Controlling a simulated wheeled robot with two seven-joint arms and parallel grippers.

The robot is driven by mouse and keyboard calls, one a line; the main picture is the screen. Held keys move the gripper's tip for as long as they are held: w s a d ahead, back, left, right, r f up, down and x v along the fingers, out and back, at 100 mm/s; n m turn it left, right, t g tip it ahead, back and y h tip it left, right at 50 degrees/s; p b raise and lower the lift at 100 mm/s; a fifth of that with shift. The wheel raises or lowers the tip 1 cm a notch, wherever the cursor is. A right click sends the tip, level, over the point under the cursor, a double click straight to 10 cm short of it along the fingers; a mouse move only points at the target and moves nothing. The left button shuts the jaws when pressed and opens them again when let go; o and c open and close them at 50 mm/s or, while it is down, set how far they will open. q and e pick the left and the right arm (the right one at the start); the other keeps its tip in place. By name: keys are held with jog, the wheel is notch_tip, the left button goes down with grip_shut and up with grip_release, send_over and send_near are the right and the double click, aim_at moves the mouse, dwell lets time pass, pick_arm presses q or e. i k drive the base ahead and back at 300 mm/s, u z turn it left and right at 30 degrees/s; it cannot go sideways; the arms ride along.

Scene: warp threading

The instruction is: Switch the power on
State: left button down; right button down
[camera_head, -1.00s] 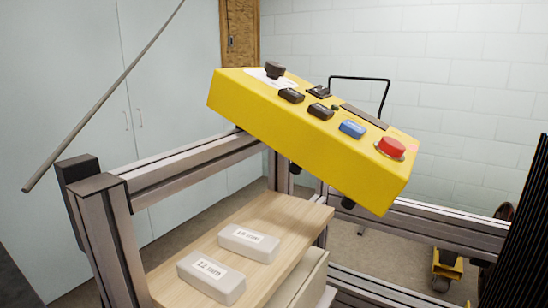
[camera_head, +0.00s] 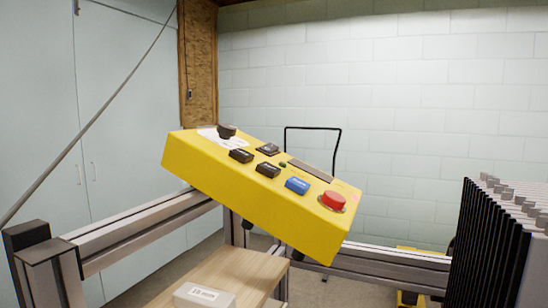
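A yellow control box (camera_head: 255,200) is mounted on a metal frame near the middle of the view, its top tilted toward me. On its top are a black rotary knob (camera_head: 227,131) at the far left on a white label, several black buttons or switches, a blue button (camera_head: 298,185) and a red round button (camera_head: 333,201) at the right. Which control is the power switch I cannot tell; the lettering is too small. Neither of my grippers shows.
Aluminium rails (camera_head: 150,222) run left of and behind the box. A wooden shelf (camera_head: 235,275) below it holds a labelled white block (camera_head: 203,296). A row of black upright plates (camera_head: 490,240) stands at right. A thin rod (camera_head: 95,115) slants across the left.

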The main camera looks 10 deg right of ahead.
aim_at(269, 148)
jog(key=u, duration=0.85)
jog(key=k, duration=0.7)
jog(key=z, duration=1.7)
